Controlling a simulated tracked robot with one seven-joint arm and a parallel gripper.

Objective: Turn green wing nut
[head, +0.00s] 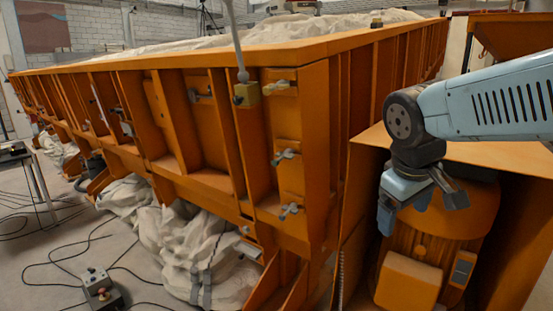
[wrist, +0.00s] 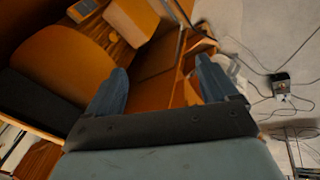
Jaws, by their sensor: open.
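Several wing nuts sit on the front corner panel of the orange sandbed in the head view. The upper one (head: 281,85) looks dull yellow-green, the middle one (head: 286,155) grey-green, and the lower one (head: 289,210) grey. Colours are muted, so I cannot tell surely which is the green one. My gripper (head: 422,204) hangs to the right of the panel, apart from all of them, in front of the orange motor housing. In the wrist view its two blue-grey fingers (wrist: 160,78) are spread with nothing between them. No wing nut can be made out in that view.
The orange sandbed wall (head: 215,135) fills the middle, with projecting ribs. An orange motor housing (head: 440,235) stands below and behind my gripper. A control box (head: 100,288) and cables lie on the floor at left.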

